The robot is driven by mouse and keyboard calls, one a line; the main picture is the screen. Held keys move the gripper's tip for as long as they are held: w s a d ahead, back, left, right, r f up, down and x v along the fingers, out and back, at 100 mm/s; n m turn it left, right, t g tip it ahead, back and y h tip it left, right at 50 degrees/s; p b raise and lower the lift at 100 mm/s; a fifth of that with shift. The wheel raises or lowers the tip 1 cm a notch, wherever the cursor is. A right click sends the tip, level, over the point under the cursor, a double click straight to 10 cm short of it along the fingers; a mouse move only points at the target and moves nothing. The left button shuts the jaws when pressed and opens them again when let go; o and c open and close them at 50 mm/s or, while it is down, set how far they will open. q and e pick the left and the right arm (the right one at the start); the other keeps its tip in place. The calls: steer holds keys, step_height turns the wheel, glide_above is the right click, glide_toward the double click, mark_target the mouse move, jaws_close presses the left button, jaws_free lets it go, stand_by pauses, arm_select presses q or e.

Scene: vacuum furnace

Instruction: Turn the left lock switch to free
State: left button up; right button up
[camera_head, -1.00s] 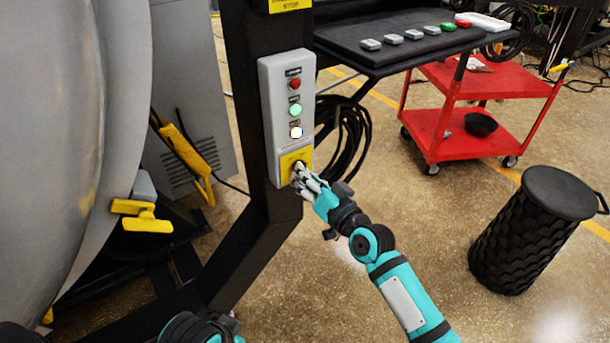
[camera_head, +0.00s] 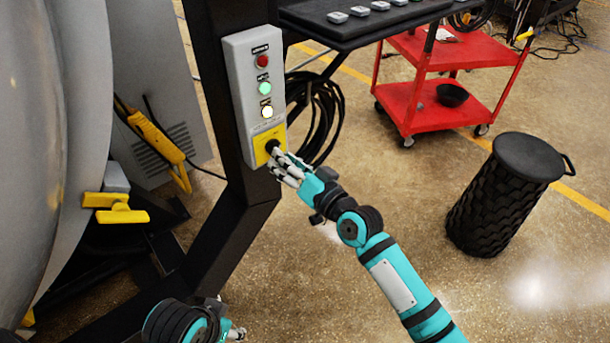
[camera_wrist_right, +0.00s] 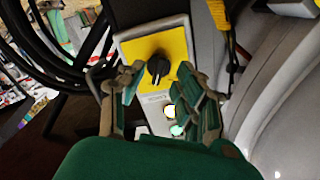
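A black rotary lock switch (camera_head: 272,147) sits on a yellow plate at the bottom of a grey control box (camera_head: 240,95) on a dark post. In the right wrist view the switch knob (camera_wrist_right: 158,68) points slightly off the vertical, toward the lamps. My right gripper (camera_head: 283,166) is just below and right of the switch. In the wrist view its fingers (camera_wrist_right: 165,88) are spread either side of the knob, with gaps, and hold nothing. My left gripper (camera_head: 236,333) is mostly hidden behind its arm at the bottom edge.
The box carries a red button (camera_head: 262,62), a lit green one (camera_head: 264,88) and a lit whitish one (camera_head: 267,111). Black cables (camera_head: 325,115) hang right of the post. A yellow handle (camera_head: 116,208) is on the left. A black bin (camera_head: 495,205) stands on open floor.

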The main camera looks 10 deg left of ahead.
steer(key=v, duration=0.9)
steer(key=shift+s+d, duration=0.15)
steer(key=shift+d, duration=0.05)
